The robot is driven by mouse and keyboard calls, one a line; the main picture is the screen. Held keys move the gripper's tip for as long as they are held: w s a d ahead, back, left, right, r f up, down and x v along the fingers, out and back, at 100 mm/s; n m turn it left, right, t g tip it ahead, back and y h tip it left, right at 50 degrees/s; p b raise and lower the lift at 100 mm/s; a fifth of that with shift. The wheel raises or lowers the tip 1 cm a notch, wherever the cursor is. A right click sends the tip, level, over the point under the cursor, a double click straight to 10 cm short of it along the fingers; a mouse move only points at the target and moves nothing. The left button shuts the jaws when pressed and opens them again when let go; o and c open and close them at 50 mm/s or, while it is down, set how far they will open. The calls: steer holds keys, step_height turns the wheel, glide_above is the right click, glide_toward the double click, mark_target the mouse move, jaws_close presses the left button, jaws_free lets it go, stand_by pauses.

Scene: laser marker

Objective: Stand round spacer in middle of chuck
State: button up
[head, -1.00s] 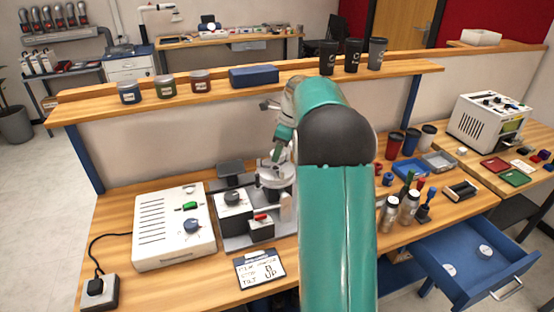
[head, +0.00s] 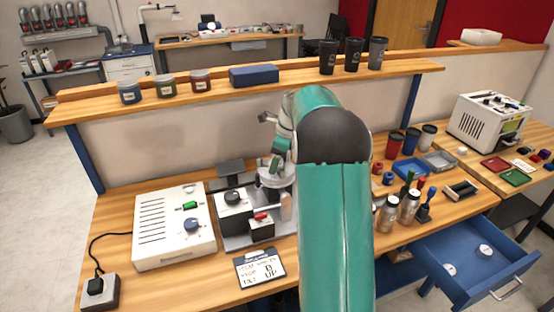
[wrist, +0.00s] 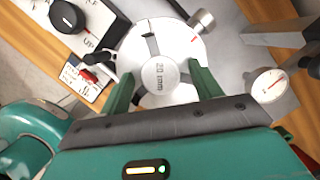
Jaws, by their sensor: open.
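The chuck (wrist: 188,50) is a pale round disc with dark radial slots, seen from above in the wrist view. The round spacer (wrist: 160,78), a grey disc face marked "20 mm", shows at the chuck's middle. I cannot tell its height or whether it rests fully on the chuck. My gripper (wrist: 162,80) is open, with one green finger on each side of the spacer and visible gaps between. In the head view the chuck (head: 270,180) is partly hidden by my arm, and the spacer cannot be made out.
A black knob (wrist: 67,16) and a red switch (wrist: 88,75) sit left of the chuck. A round dial (wrist: 270,85) lies to the right. A white control box (head: 165,230) stands left on the bench, and a sign (head: 260,266) lies in front. An open blue drawer (head: 465,265) is at right.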

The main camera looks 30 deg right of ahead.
steer(key=v, duration=1.2)
steer(key=s+a+r+n, duration=0.2)
steer(key=a+r+n, duration=0.1)
steer(key=a, duration=0.2)
steer(key=s+a+r+n, duration=0.2)
steer(key=s+a+n, duration=0.1)
steer(key=a, duration=0.3)
steer(key=s+a+n+t+h, duration=0.2)
steer(key=s+a+n, duration=1.1)
steer(key=s+a, duration=0.15)
steer(key=s+a+f+n+t, duration=0.1)
steer(key=s+a+f+n, duration=0.4)
steer(key=s+n, duration=0.3)
steer(key=shift+s+a+f+n, duration=0.3)
steer(key=shift+f+n, duration=0.1)
steer(key=shift+f, duration=0.15)
